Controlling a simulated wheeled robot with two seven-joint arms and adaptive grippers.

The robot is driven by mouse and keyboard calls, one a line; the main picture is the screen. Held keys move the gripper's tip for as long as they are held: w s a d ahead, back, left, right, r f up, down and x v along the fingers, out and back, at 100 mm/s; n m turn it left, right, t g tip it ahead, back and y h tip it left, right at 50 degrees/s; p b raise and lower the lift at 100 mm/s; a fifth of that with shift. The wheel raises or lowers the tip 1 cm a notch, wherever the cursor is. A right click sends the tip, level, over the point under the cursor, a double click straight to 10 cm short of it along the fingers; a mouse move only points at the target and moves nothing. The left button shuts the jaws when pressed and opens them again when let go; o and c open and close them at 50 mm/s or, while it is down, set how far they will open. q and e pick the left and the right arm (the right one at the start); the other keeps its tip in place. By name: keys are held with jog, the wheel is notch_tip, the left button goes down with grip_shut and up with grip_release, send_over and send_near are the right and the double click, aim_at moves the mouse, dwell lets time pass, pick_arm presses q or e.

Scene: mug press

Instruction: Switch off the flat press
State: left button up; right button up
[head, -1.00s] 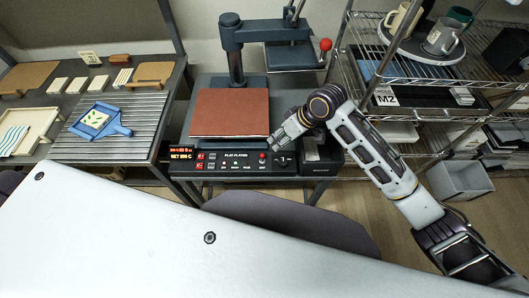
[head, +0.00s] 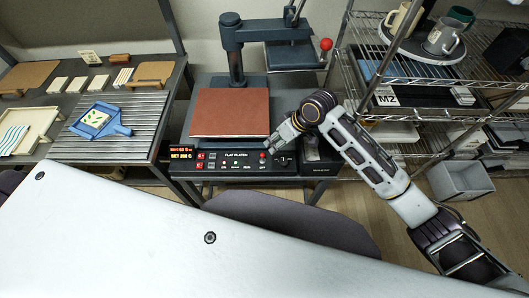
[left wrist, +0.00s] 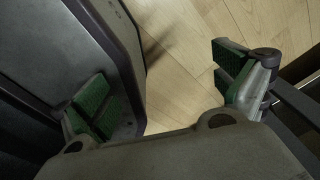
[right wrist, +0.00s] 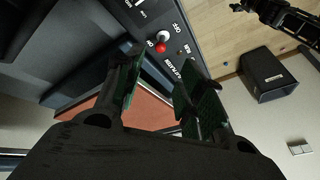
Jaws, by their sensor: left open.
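The flat press stands on a dark table, with its control panel (head: 232,166) along the front edge and a brown-red platen (head: 230,112) behind it. A lit display (head: 181,152) is at the panel's left. A red-tipped power toggle (head: 262,155) sits right of the "FLAT PLATEN" lettering. It also shows in the right wrist view (right wrist: 160,46), between "ON" and "OFF" labels. My right gripper (head: 268,147) is just above the panel beside the toggle. In the right wrist view its fingers (right wrist: 165,80) are apart and empty, with the toggle beyond them. My left gripper (left wrist: 160,85) is open and empty over wooden floor.
The press's upper arm (head: 275,30) and red-knobbed handle (head: 325,45) rise behind the platen. A wire shelf (head: 440,75) with mugs stands close on the right. A table with a blue-framed tile (head: 100,120) is at left. A chair (head: 290,220) stands in front.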

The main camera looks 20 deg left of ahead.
aim_at(263, 154)
jog(key=x, duration=0.9)
jog(key=shift+a+f+b, duration=0.25)
jog(key=shift+f+b, duration=0.05)
jog(key=shift+f, duration=0.2)
pick_arm(q)
jog(key=shift+w+a+f, duration=0.3)
jog(key=shift+w+a, duration=0.1)
pick_arm(e)
jog(key=shift+a+f, duration=0.1)
jog(key=shift+f, duration=0.1)
